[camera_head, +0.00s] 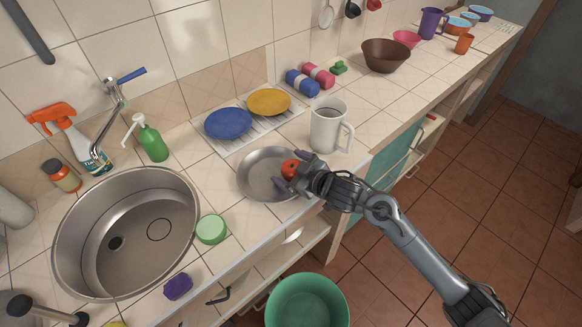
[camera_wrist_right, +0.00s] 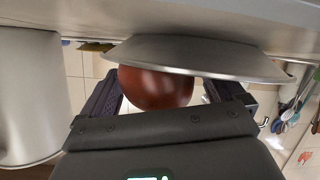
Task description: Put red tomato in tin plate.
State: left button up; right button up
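The red tomato (camera_head: 289,168) is over the right part of the round tin plate (camera_head: 255,182) on the counter. In the right wrist view the tomato (camera_wrist_right: 155,88) is between my fingers, and the rim of the tin plate (camera_wrist_right: 200,57) hides part of it. My right gripper (camera_head: 291,170) reaches in from the right, over the plate's right edge. Its fingers (camera_wrist_right: 165,92) are spread, with a clear gap between the tomato and the finger on the picture's right. The left finger is close to the tomato; contact is unclear. My left gripper is not in view.
A white mug (camera_head: 329,126) stands right behind the plate. A rack with a blue plate (camera_head: 228,123) and a yellow plate (camera_head: 269,102) is behind it. A sink (camera_head: 125,235) and green round item (camera_head: 211,229) are to the left. A green bin (camera_head: 307,301) stands below.

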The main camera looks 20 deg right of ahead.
jog(key=shift+r, duration=0.2)
jog(key=p+v, duration=0.2)
jog(key=v, duration=1)
jog(key=s+f+m+g+h, duration=0.1)
jog(key=s+f+m+g, duration=0.1)
jog(key=s+f, duration=0.3)
jog(key=s+f+m+g+h, duration=0.1)
jog(key=s+f+g, duration=0.3)
jog(key=s, duration=0.7)
jog(key=s+f+m+g+h, duration=0.2)
jog(key=s+f+g, duration=0.1)
jog(key=s+f, duration=0.4)
jog(key=shift+s+a+f+m+h, duration=0.1)
jog(key=shift+s+a+m+h, duration=0.1)
jog(key=shift+s, duration=0.3)
jog(key=shift+s+a+m+h, duration=0.1)
jog(key=shift+s+a+h, duration=0.1)
jog(key=shift+s, duration=0.3)
